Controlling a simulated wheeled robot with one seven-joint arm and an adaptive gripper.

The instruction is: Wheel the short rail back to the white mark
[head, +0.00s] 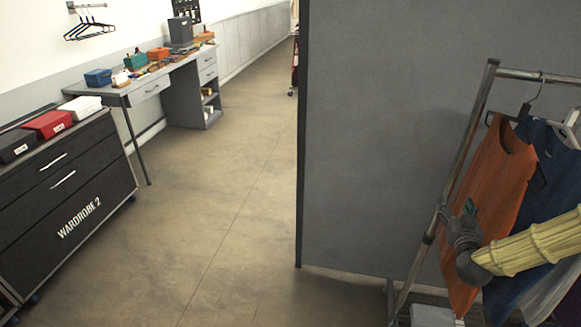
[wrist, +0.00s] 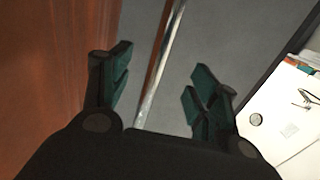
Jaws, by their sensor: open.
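The short rail (head: 436,215) is a metal-tubed garment rail at the right of the head view, with an orange top (head: 497,165) and blue and pale garments hanging on it. Its lower part is partly cut off by the picture edge. My gripper (head: 455,213) is beside its near upright post, in front of the orange top. In the wrist view my gripper (wrist: 158,82) is open, and the post (wrist: 165,65) runs between its spread fingers, with gaps on both sides. No white floor mark shows in either view.
A grey partition (head: 385,130) stands just behind the rail. A dark cabinet lettered WARDROBE 2 (head: 95,185) and a grey desk with boxes (head: 140,90) line the left wall. The floor (head: 215,215) between them and the partition is clear. A pale box (head: 432,316) sits low at the rail's foot.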

